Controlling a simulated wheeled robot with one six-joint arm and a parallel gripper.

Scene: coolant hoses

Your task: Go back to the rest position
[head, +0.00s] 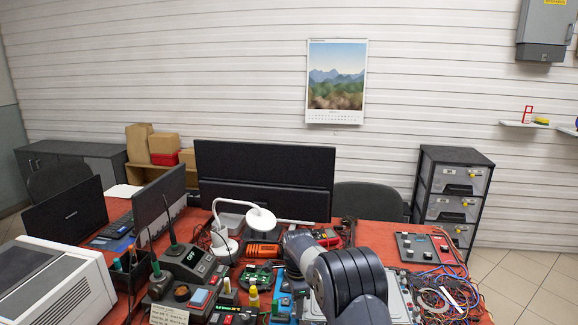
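Dark grey links of my arm rise from the bottom edge over the front of the red-topped table (378,236). My gripper cannot be made out; the arm's far end is lost among its links and the clutter. A tangle of blue, red and black hoses or cables (440,297) lies at the table's right front. I cannot tell whether anything is held.
A white boxy machine (50,285) stands front left. A drawer cabinet (452,192) stands behind right; tiled floor (530,280) is clear at right.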

